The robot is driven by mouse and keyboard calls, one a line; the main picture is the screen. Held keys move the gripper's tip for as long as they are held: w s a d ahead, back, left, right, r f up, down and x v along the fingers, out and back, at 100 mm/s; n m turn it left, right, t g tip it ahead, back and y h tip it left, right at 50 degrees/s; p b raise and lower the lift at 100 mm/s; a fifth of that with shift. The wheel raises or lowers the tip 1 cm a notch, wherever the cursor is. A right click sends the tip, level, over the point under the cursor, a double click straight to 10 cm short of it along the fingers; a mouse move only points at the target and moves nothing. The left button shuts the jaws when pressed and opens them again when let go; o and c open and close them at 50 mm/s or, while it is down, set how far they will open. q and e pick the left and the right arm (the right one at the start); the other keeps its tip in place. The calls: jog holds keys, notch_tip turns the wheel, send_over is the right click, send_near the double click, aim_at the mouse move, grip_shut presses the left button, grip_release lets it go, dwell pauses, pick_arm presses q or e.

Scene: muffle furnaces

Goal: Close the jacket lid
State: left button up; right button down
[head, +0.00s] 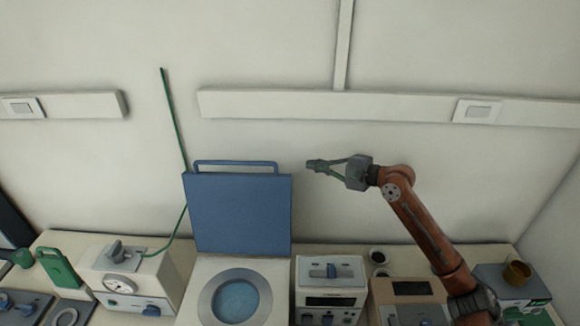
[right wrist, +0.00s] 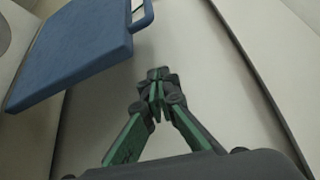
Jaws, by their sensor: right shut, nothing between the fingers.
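The blue jacket lid (head: 238,214) stands open and upright at the back of a white unit, with a blue bar handle (head: 236,164) along its top edge. The unit's round well (head: 235,300) with a grey rim and blue inside is uncovered. My right gripper (head: 309,164) is shut and empty, in the air to the right of the lid's top edge, apart from it. In the right wrist view the closed fingertips (right wrist: 157,75) show, with the lid (right wrist: 75,45) and its handle (right wrist: 143,14) at upper left. My left gripper is not in view.
A white device with a dial (head: 125,284) stands left of the unit, and a green tube (head: 174,120) rises behind it. Another white device (head: 330,285) stands close on the right. A wall rail (head: 330,105) runs above. The space above the well is clear.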

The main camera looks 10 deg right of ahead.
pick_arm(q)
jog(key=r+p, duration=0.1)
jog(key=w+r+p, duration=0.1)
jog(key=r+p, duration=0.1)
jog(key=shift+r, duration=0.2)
pick_arm(e)
jog(key=w+a, duration=0.2)
jog(key=a, duration=0.7)
jog(key=shift+w+a, duration=0.2)
jog(key=shift+w, duration=0.2)
jog(key=shift+f, duration=0.1)
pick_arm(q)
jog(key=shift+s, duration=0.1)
pick_arm(e)
jog(key=shift+s, duration=0.15)
